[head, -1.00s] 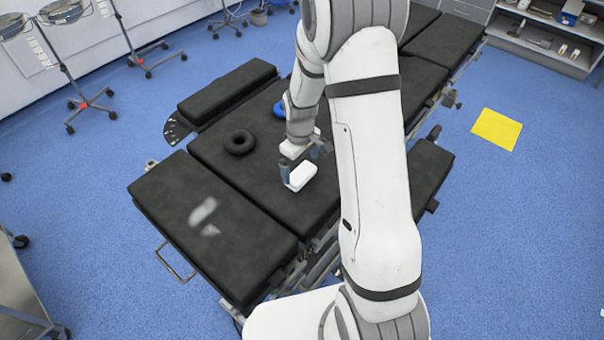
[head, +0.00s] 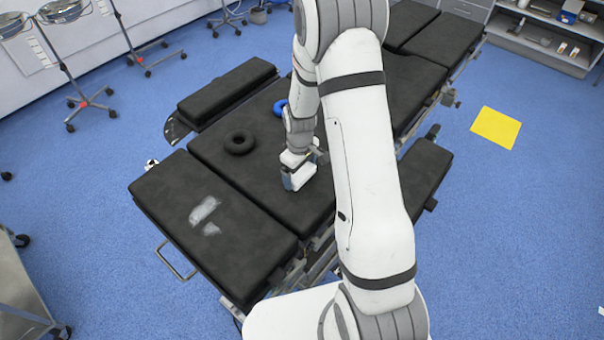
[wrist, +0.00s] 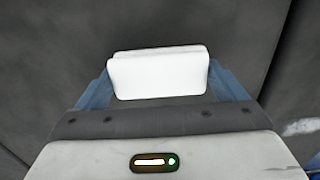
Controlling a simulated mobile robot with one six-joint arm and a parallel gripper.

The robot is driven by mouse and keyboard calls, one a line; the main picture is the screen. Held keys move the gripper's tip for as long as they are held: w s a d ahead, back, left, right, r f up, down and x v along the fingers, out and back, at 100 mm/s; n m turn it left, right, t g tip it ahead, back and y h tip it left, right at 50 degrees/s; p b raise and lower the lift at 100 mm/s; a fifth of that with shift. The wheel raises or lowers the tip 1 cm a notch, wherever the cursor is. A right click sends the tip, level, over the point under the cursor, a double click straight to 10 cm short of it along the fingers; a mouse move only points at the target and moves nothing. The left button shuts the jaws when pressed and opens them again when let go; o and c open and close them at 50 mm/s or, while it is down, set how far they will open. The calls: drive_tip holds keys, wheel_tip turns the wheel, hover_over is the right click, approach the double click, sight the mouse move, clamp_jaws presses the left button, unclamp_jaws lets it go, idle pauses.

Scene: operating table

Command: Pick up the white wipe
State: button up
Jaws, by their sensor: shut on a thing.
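The white wipe (wrist: 158,78) is a small, thick white block with rounded edges. In the wrist view it sits between the two blue-grey fingers of my gripper (wrist: 158,86), one finger against each side. In the head view the wipe (head: 302,177) is on or just above the black padded operating table (head: 262,188), partly hidden by my gripper (head: 298,180). My gripper is shut on the wipe. I cannot tell whether the wipe still touches the pad.
A black ring (head: 240,142) and a partly hidden blue ring (head: 280,108) lie on the table behind the wipe. Pale smears (head: 204,211) mark the table's left end section. A yellow square (head: 496,128) lies on the blue floor at right.

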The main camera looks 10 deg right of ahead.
sight(300, 171)
wheel_tip(300, 171, up, 10)
drive_tip(key=shift+b, duration=0.45)
drive_tip(key=o, duration=0.4)
drive_tip(key=shift+c, duration=1.3)
